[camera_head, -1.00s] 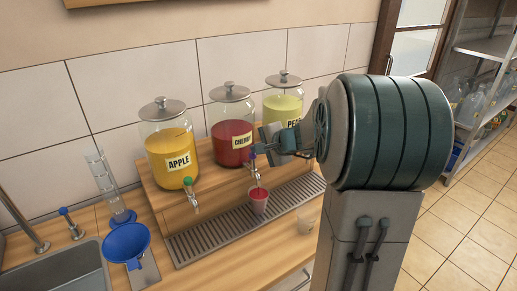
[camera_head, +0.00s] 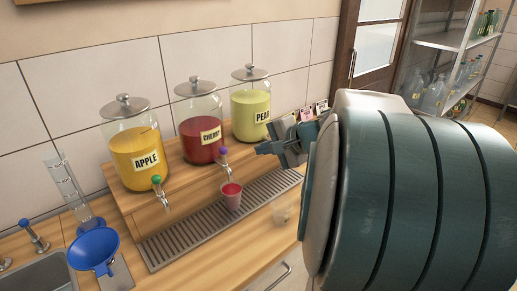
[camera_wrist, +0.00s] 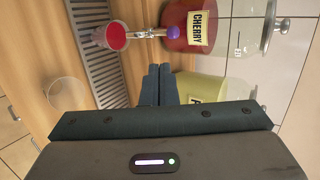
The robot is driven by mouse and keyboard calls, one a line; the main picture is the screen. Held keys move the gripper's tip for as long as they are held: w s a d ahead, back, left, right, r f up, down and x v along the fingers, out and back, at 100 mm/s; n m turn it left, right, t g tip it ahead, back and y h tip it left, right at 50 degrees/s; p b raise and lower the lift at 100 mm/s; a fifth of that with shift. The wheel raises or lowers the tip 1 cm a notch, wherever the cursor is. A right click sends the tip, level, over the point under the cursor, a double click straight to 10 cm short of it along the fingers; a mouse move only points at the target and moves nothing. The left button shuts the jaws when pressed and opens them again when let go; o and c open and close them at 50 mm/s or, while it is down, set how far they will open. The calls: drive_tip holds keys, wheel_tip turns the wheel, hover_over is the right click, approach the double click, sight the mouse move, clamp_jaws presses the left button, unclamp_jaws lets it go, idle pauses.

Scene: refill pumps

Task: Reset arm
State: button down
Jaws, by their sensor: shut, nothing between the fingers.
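My gripper (camera_head: 266,148) is shut and empty, in the air in front of the pear jar's side of the wooden stand. The cherry jar (camera_head: 202,133) of red drink has a tap with a purple knob (camera_head: 222,152), which also shows in the wrist view (camera_wrist: 173,32). The gripper is apart from this knob. A cup of red drink (camera_head: 231,200) stands on the drip tray below the cherry tap; it also shows in the wrist view (camera_wrist: 115,37).
An apple jar (camera_head: 133,145) and pear jar (camera_head: 251,110) flank the cherry jar. An empty clear cup (camera_head: 283,212) stands on the counter before the drip tray (camera_head: 170,243). A blue funnel (camera_head: 93,250), a clear cylinder (camera_head: 68,185) and a sink are at left.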

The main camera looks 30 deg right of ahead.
idle(0.4)
drive_tip(key=s+a+f+n+g, duration=0.2)
drive_tip(key=s+a+n+g, duration=0.15)
drive_tip(key=a, duration=0.25)
drive_tip(key=s+a+f+n+g, duration=0.2)
drive_tip(key=s+a+f+n, duration=0.15)
drive_tip(key=a, duration=0.25)
drive_tip(key=s+a+f+n+g+h, duration=0.1)
drive_tip(key=s+a+f+n+h, duration=0.1)
drive_tip(key=s+n, duration=0.5)
drive_tip(key=s+f+h, duration=0.1)
drive_tip(key=s+h, duration=0.1)
drive_tip(key=s, duration=0.1)
drive_tip(key=shift+s+a+n+g, duration=0.15)
drive_tip(key=shift+n+g, duration=0.15)
drive_tip(key=shift+g, duration=0.05)
